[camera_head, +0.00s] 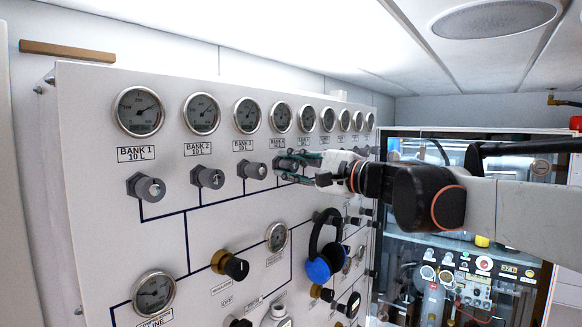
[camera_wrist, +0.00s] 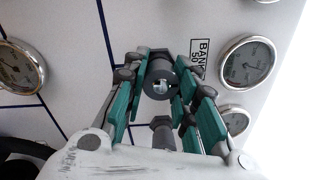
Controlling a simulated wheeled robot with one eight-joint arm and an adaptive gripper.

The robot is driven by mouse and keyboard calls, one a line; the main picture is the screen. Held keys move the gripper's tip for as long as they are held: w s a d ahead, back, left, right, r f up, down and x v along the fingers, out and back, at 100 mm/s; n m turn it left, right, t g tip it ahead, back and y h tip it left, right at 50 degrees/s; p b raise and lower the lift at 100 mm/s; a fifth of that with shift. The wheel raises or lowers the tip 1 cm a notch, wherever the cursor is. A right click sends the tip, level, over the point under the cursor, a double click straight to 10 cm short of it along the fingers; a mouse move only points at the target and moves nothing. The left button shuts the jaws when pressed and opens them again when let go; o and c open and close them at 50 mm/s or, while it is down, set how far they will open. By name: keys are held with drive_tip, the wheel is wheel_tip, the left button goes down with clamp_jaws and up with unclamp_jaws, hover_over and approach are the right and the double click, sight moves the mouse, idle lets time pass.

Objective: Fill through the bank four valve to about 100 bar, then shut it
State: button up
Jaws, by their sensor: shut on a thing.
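The bank four valve is the grey knob (camera_head: 285,165) fourth from the left in the panel's upper row; it also shows in the wrist view (camera_wrist: 160,76). My gripper (camera_head: 288,162) reaches in from the right with its green-padded fingers shut around this knob, as the wrist view (camera_wrist: 160,85) also shows. The fingers partly cover the knob, so its turn angle cannot be told. The bank four gauge (camera_head: 281,117) sits above it; its reading is too small to tell. Its label (camera_head: 279,143) is partly legible. The line gauge (camera_head: 154,294) is at lower left, its reading unclear.
Similar knobs for bank one (camera_head: 146,187), bank two (camera_head: 208,178) and bank three (camera_head: 253,170) stand to the left. Blue-and-black headphones (camera_head: 320,268) hang on the panel below my gripper. A brass-based black knob (camera_head: 236,267) projects lower down. A glass-fronted cabinet (camera_head: 425,254) stands behind at right.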

drive_tip(key=o, duration=1.1)
drive_tip(key=shift+v, duration=3.8)
